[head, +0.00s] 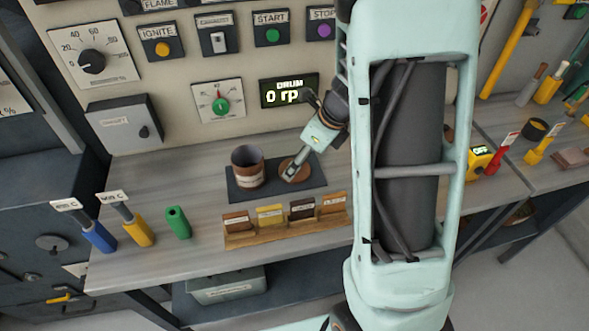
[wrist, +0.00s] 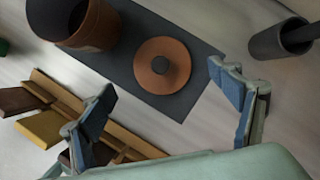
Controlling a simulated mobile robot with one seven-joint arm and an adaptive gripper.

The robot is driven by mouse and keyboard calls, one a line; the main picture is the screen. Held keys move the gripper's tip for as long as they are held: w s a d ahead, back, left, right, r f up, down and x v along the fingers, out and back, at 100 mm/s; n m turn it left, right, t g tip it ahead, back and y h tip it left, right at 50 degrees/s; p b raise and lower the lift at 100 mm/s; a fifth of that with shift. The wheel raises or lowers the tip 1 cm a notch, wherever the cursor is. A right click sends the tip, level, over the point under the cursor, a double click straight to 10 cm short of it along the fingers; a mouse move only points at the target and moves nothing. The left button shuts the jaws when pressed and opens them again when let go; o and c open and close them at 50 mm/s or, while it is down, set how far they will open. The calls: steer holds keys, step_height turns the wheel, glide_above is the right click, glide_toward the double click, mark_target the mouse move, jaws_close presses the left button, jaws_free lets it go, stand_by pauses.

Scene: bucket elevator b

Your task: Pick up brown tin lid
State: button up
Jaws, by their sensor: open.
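The brown tin lid (wrist: 149,75) is a flat round disc with a dark central knob, lying on a dark mat (wrist: 197,107). In the head view the lid (head: 300,168) is on the right part of the mat, partly hidden by my gripper. The brown tin (wrist: 96,29) stands open on the mat beside it; in the head view the tin (head: 248,168) is left of the lid. My gripper (wrist: 160,112) is open and empty, its two blue-padded fingers wide apart. It is above the lid, with the lid showing beyond the gap between the fingers. The height between them is hard to judge.
A wooden rack (head: 285,230) of several labelled cards stands in front of the mat. A dark cup (wrist: 280,40) holding a tool is to the right in the wrist view. A green block (head: 178,222) and blue and yellow handles stand at left. The control panel rises behind.

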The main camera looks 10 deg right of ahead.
mark_target(303, 175)
steer(key=x, duration=0.4)
steer(key=shift+w+d+b, duration=0.1)
steer(key=shift+b, duration=0.2)
steer(key=shift+c, duration=0.6)
steer(key=c, duration=0.9)
steer(key=shift+o, duration=0.2)
steer(key=shift+r, duration=0.15)
